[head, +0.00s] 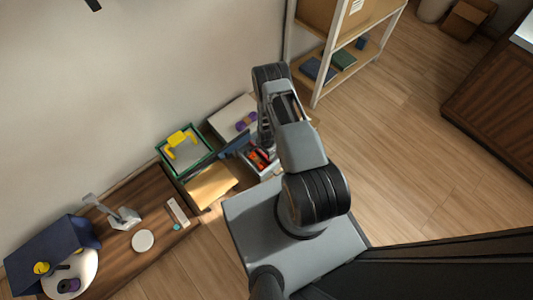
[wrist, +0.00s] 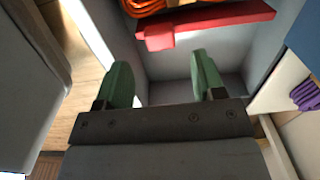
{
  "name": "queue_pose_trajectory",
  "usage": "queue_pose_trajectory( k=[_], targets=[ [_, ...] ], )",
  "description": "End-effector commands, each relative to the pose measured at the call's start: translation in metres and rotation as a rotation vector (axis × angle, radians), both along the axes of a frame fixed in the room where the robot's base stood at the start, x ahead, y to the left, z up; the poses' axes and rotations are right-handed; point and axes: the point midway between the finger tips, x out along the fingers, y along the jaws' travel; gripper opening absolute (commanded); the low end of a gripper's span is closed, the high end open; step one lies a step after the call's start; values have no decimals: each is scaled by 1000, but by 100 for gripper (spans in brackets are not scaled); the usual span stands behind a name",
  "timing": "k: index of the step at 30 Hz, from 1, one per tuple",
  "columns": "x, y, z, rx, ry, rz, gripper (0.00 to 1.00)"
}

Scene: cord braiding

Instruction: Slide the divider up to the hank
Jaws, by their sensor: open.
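The red divider (wrist: 215,22) stands across a grey box in the wrist view, with a blocky red tab (wrist: 159,38) at its left end. The orange hank (wrist: 150,6) lies just beyond it at the top edge, partly cut off. Only a small gap shows between them; I cannot tell if they touch. My gripper (wrist: 162,68) is open and empty, its green fingers apart on the near side of the divider, not touching it. In the head view the box shows orange and red contents (head: 262,158); my arm hides part of it and the fingers.
The grey box (head: 268,173) has walls close around my fingers. A white surface with purple bundles (head: 246,121) lies beside it. A green-rimmed bin (head: 209,160) with a yellow item and a tan board (head: 212,185) stand to the left. Open floor lies to the right.

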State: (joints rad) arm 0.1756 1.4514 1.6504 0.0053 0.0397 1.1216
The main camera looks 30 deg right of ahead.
Motion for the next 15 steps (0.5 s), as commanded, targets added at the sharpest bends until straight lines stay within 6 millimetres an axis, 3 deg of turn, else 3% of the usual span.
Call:
queue_pose_trajectory(
  k=[1,6,15],
  targets=[
    [1,0,17,0,-1,0,63],
    [0,0,48,0,0,0,63],
    [0,0,79,0,0,0,63]
  ],
)
